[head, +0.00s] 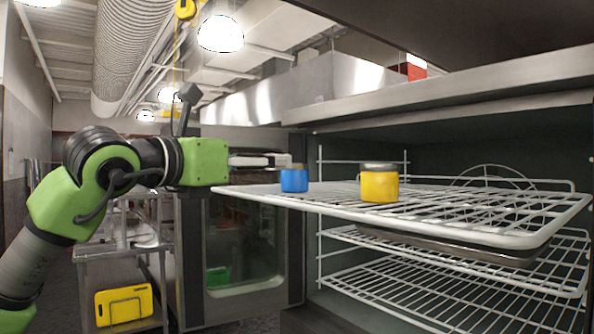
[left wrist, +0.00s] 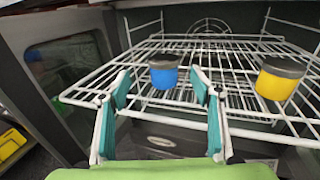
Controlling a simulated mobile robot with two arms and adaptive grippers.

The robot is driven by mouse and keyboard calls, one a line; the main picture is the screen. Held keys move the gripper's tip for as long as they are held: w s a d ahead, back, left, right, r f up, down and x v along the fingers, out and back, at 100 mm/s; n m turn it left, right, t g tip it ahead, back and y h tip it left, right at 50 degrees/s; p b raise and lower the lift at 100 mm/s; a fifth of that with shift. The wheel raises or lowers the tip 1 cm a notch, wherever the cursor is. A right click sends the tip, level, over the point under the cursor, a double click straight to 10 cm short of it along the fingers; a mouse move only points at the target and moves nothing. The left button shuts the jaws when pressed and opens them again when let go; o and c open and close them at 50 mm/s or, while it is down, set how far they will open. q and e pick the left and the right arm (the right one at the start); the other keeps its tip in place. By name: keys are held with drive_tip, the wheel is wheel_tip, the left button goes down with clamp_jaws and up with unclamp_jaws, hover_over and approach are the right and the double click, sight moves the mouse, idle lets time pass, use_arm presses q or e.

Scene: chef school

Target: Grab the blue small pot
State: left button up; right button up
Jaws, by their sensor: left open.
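The small blue pot (head: 294,180) with a grey top stands upright on the top white wire rack (head: 335,206), near its left edge. My left gripper (head: 274,160) reaches in from the left at about the height of the pot's top, close beside it. In the left wrist view the blue pot (left wrist: 163,72) appears between the two open, teal-padded fingertips (left wrist: 160,85). The pads do not appear to touch it, and I cannot tell how far it lies beyond the tips. My right gripper is not in view.
A yellow pot (head: 379,184) with a grey top stands on the same rack, to the right of the blue one. A dark tray (head: 455,247) and more wire racks lie below. An oven door with a glass window (head: 240,240) is at the left. Free rack surface separates the pots.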

sight(295, 164)
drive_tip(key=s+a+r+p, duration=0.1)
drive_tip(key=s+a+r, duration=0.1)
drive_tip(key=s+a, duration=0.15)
use_arm(q)
drive_tip(key=x, duration=0.5)
drive_tip(key=shift+d+f, duration=0.15)
drive_tip(key=shift+d, duration=0.05)
drive_tip(key=p, duration=0.1)
drive_tip(key=w+d+p, duration=0.1)
drive_tip(key=p, duration=0.1)
drive_tip(key=shift+w+d+r, duration=0.25)
drive_tip(key=shift+w+d, duration=0.05)
drive_tip(key=shift+f+p+x, duration=0.2)
drive_tip(key=shift+p+x, duration=0.35)
drive_tip(key=shift+x, duration=0.55)
drive_tip(key=shift+w+d+f, duration=0.1)
drive_tip(key=shift+w+d, duration=0.1)
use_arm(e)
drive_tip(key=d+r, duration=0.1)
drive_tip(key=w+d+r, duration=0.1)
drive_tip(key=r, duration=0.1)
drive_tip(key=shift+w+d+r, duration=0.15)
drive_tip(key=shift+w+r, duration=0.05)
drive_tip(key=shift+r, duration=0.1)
use_arm(q)
drive_tip(key=shift+a, duration=0.1)
drive_tip(key=c, duration=1.3)
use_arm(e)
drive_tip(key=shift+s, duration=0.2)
